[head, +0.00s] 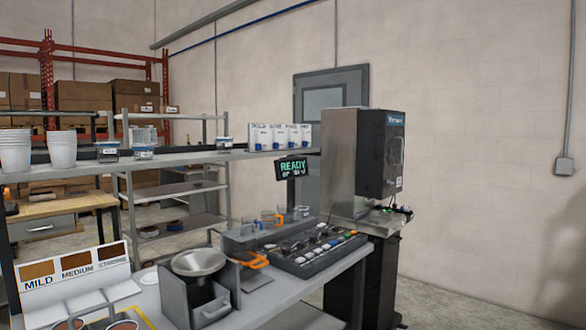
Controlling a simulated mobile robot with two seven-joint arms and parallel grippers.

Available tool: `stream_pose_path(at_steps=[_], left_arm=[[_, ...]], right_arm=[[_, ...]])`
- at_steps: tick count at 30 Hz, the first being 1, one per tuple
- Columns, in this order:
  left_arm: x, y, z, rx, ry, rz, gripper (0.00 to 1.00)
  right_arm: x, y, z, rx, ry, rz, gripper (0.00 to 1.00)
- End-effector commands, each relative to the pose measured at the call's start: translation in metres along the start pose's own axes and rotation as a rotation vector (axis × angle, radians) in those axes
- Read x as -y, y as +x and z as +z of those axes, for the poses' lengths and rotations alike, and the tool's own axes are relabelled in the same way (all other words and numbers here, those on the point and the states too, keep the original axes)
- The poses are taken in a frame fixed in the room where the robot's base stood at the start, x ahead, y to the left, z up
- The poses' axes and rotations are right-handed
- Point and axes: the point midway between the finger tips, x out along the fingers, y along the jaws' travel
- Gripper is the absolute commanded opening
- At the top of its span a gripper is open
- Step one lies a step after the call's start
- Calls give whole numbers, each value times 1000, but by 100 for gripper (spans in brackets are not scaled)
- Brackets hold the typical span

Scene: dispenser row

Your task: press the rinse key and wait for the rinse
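A black panel with several small keys (311,252), in grey, white, blue, green and orange, lies on the bench in the middle of the head view. I cannot read which key is the rinse key. A small dark display (292,168) above it shows READY in green, with a smaller line too small to read. A tall steel and black machine (366,155) stands to the right of the panel. Neither of my grippers shows in the head view, and nothing is seen touching the panel.
The grey bench (285,289) also holds a metal funnel on a box (199,262), parts with orange handles (254,261), and a MILD, MEDIUM, STRONG colour card (75,266). A shelf (190,159) with white cups (62,149) crosses above. Floor at the right is clear.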

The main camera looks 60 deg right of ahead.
Motion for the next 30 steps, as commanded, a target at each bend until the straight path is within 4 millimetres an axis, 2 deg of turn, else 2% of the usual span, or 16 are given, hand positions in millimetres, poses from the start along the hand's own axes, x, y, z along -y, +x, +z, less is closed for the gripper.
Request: stream_pose_path(at_steps=[8,30], left_arm=[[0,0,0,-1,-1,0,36],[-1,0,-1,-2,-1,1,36]], right_arm=[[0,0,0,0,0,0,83],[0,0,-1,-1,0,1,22]])
